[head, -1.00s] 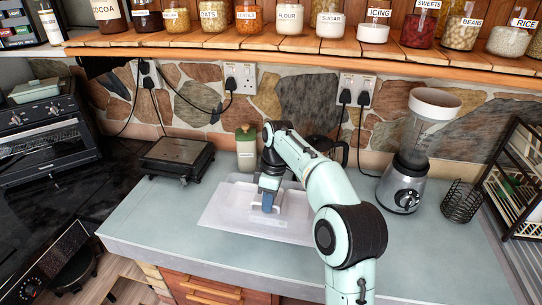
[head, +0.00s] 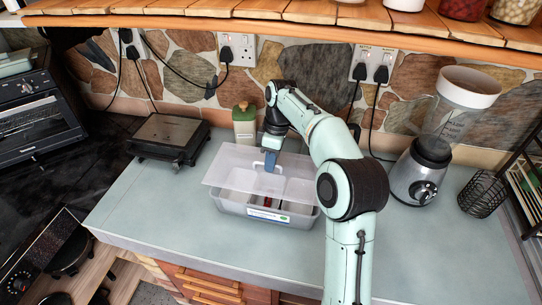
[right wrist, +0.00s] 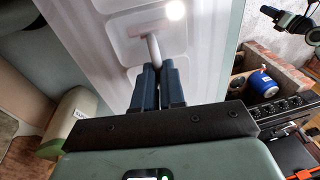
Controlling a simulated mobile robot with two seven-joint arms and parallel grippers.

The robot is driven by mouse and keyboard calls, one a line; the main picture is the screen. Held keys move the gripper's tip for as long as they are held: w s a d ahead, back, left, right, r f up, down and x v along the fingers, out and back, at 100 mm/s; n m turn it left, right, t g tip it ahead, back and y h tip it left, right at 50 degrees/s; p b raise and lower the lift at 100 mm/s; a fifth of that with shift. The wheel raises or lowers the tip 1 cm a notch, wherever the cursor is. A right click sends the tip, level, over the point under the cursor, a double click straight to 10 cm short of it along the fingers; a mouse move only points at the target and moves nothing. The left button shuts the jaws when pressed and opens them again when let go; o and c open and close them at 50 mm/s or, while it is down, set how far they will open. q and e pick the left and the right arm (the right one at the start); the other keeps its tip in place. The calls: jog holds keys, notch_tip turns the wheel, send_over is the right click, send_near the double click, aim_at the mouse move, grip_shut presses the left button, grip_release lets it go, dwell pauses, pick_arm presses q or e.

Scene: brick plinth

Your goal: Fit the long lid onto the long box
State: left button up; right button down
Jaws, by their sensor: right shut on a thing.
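The long box (head: 235,208) is a grey, open-topped container with a label on its front, standing on the counter. The long lid (head: 222,176) is a pale translucent panel held over the box, with its left end reaching past the box's left side. Whether it touches the rim I cannot tell. My right gripper (head: 270,160) is shut on the lid's raised handle from above. In the right wrist view the fingers (right wrist: 157,72) close on the handle stem (right wrist: 153,48), with the lid (right wrist: 105,50) behind. My left gripper is not in view.
A flat dark appliance (head: 168,138) is to the left and a blender (head: 425,170) to the right, with a black wire basket (head: 483,194). A wooden shelf (head: 200,12) runs overhead. The front counter is clear.

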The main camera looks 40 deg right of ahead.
aim_at(271, 174)
jog(key=shift+f, duration=1.9)
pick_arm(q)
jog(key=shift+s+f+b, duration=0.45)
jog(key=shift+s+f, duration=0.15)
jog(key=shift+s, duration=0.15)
pick_arm(e)
jog(key=shift+f, duration=1)
jog(key=shift+w, duration=0.1)
jog(key=c, duration=1.1)
grip_release()
jog(key=shift+c, duration=0.2)
